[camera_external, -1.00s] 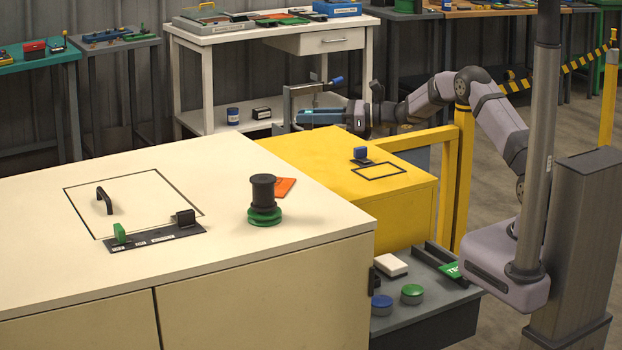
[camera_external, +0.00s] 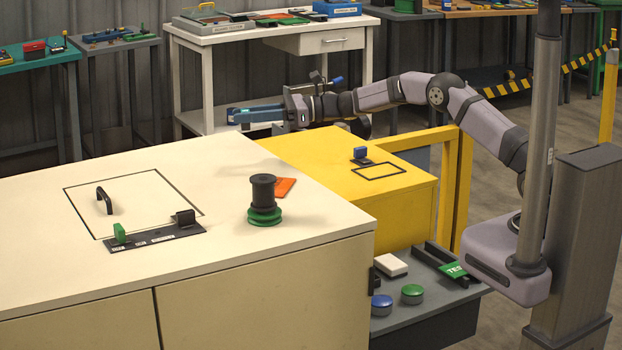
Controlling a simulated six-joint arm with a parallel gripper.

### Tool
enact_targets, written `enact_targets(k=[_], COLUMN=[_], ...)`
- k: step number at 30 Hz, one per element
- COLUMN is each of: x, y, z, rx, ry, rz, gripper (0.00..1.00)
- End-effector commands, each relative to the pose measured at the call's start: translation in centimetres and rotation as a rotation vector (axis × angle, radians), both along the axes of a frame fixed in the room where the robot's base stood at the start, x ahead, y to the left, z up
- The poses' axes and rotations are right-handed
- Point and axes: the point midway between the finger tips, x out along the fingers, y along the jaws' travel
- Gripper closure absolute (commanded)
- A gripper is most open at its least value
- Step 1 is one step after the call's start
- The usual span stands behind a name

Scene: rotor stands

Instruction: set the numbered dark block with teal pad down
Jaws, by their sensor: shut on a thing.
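My gripper (camera_external: 258,113) is at the upper middle, reaching left from the end of the outstretched arm. Its long blue fingers are shut on the numbered dark block with teal pad. The fingers hide most of that block, and its number and pad cannot be made out at this size. The gripper appears beyond the back edge of the cream cabinet (camera_external: 215,250), in front of the white bench's lower shelf. I cannot tell its exact height or whether the block touches anything.
A black spool on a green base (camera_external: 263,203) and an orange plate (camera_external: 285,187) are on the cream cabinet. The yellow box (camera_external: 330,165) holds a blue-topped piece (camera_external: 360,154). A white bench (camera_external: 262,30) stands behind.

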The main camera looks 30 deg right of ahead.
Motion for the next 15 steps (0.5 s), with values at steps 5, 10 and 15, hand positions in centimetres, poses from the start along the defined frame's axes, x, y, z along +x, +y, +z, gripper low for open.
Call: enact_targets(k=[5, 10, 15], x=[0.0, 0.0, 0.0], y=[0.0, 0.0, -0.1], z=[-2.9, -4.3, -4.6], rx=[0.0, 0.001, 0.001], ry=[0.004, 0.002, 0.0], rz=[-0.001, -0.001, -0.001], gripper=[0.98, 0.98, 0.98])
